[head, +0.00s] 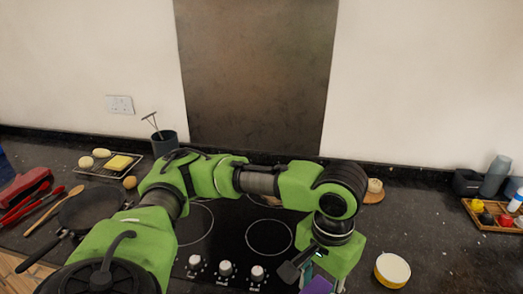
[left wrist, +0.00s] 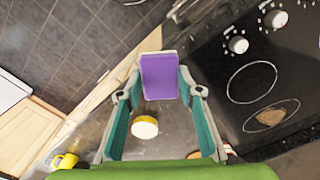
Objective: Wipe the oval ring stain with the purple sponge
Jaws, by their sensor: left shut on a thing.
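My left gripper (head: 303,270) is shut on the purple sponge (head: 318,285) near the front right of the black hob. In the left wrist view the sponge (left wrist: 159,77) sits between the fingertips of my left gripper (left wrist: 157,84), and the counter shows below it. A brown patch (left wrist: 270,117) lies inside one burner ring of the hob; I cannot tell whether it is ring-shaped. In the head view my left arm mostly covers that place. No other stain shows clearly. My right gripper is not in view.
A white-topped yellow tin (head: 392,270) stands right of the gripper. A pan (head: 88,208) stands left, a tray (head: 492,216) far right. Counter between tin and tray is clear.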

